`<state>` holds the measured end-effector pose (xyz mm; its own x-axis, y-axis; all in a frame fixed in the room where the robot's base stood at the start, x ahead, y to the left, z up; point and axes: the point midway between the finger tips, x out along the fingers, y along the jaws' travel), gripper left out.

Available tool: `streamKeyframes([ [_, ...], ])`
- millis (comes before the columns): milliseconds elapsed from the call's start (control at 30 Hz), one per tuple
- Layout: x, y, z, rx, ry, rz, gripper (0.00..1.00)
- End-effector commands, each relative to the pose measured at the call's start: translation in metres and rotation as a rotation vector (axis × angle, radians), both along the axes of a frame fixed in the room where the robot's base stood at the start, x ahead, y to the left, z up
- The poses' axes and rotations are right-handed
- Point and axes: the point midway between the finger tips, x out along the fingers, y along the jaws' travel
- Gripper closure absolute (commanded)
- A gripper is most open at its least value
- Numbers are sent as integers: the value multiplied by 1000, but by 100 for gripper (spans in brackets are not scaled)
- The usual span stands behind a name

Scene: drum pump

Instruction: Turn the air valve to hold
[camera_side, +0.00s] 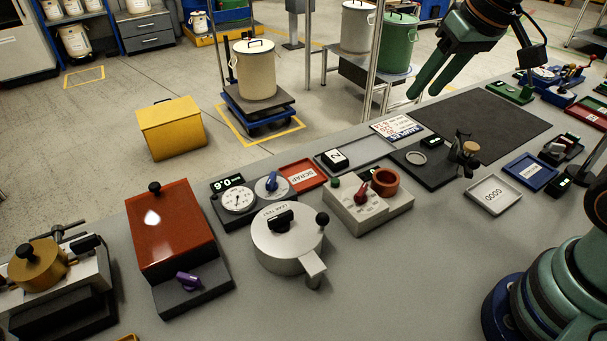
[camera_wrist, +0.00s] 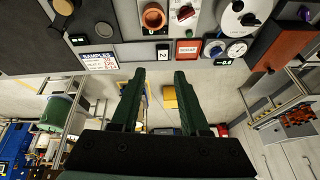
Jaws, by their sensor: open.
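A dial with a blue knob (camera_side: 271,184), which looks like the air valve, sits beside a round gauge (camera_side: 238,199) and a dark display on a black base. No label reading "hold" is legible. In the wrist view the blue knob (camera_wrist: 214,48) and the gauge (camera_wrist: 237,48) are small, up and right of my fingers. My gripper (camera_side: 426,96) is open and empty, raised beyond the table's far edge at the upper right of the side view, well apart from the knob. In the wrist view its two green fingers (camera_wrist: 159,76) are spread apart.
A silver leak-test pot (camera_side: 287,238) stands directly in front of the gauge base. A red-brown box (camera_side: 170,229) is left, a red SCRAP tray (camera_side: 303,175) and a beige box with a red knob (camera_side: 363,192) right. A dark mat (camera_side: 478,125) lies clear at the far right.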

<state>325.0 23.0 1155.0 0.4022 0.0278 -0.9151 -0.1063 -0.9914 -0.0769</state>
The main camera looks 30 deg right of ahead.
Motion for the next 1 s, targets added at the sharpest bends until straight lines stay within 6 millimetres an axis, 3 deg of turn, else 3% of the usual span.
streamKeyframes([
  [233,60,42,8,76,118,-141,55],
  [467,109,88,-6,116,220,-287,55],
  [733,153,151,-50,127,328,-466,55],
  [1000,169,201,-99,113,397,-615,55],
])
